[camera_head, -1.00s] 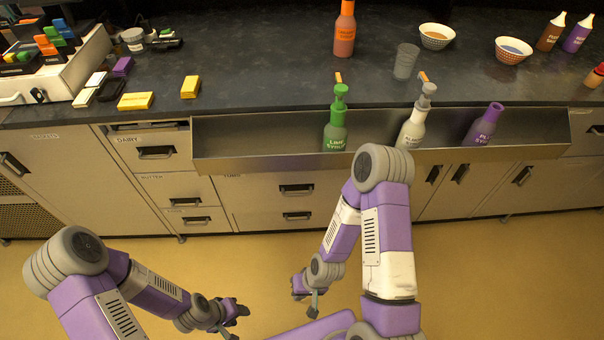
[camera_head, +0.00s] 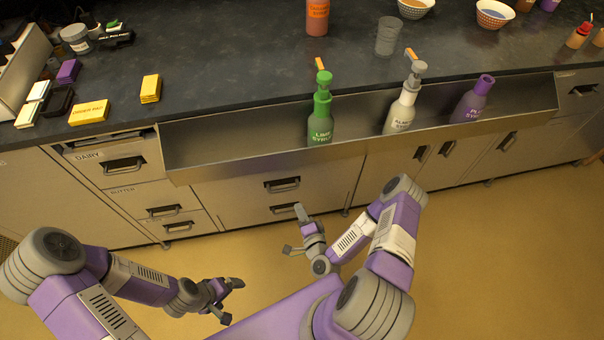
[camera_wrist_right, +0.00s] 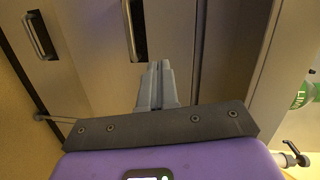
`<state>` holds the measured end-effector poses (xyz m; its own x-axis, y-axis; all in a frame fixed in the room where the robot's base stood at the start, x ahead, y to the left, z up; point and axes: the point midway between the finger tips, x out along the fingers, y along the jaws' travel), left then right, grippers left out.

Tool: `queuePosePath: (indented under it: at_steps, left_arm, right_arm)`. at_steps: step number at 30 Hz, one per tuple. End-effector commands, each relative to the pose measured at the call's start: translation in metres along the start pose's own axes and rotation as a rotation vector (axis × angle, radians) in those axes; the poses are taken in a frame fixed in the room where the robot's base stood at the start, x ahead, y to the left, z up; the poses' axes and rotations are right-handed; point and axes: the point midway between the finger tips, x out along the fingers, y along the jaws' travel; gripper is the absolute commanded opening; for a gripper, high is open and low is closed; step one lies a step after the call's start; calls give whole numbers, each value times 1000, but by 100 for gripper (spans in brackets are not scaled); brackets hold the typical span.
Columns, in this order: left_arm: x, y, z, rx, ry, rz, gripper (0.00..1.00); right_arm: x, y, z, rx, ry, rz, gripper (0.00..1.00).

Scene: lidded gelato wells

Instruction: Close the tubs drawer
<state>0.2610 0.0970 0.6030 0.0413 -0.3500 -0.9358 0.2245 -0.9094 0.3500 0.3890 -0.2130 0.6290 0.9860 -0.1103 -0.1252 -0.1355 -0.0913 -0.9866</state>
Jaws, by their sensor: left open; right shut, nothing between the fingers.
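In the head view, two stacked fronts under the steel trough have an upper handle (camera_head: 282,184) and a lower handle (camera_head: 285,208). The trough hides their top, and no tubs label is readable now. I cannot tell whether either front stands out. My right gripper (camera_head: 300,211) is shut and empty, in front of and below these fronts, its tip close to the lower handle in the picture. In the right wrist view, its closed fingers (camera_wrist_right: 156,75) point at the fronts, beside a bar handle (camera_wrist_right: 131,28). My left gripper (camera_head: 234,284) is open and empty above the floor.
The steel trough (camera_head: 230,158) juts out above the fronts and holds a green lime bottle (camera_head: 321,115), a white bottle (camera_head: 402,112) and a purple bottle (camera_head: 473,100). A dairy drawer (camera_head: 128,170) is at left. The yellow floor (camera_head: 500,260) is clear at right.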

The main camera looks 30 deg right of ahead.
Motion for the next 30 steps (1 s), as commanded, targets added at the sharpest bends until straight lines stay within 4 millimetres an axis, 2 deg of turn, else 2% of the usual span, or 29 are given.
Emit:
queuePosePath:
  at_steps: [3,7,10,24,30]
  left_arm:
    - [1,0,0,0,0,0,90]
    - [2,-1,0,0,0,0,90]
    - [5,-2,0,0,0,0,90]
    - [27,-10,-1,0,0,0,90]
    - [34,-13,-2,0,0,0,90]
  right_arm:
    - [-7,-5,-23,84,123,-77,0]
    - [-7,-8,-34,118,175,-117,0]
    - [2,-10,-37,118,179,-124,0]
    - [95,-19,-53,116,177,-121,0]
    - [119,-21,-57,116,175,-118,0]
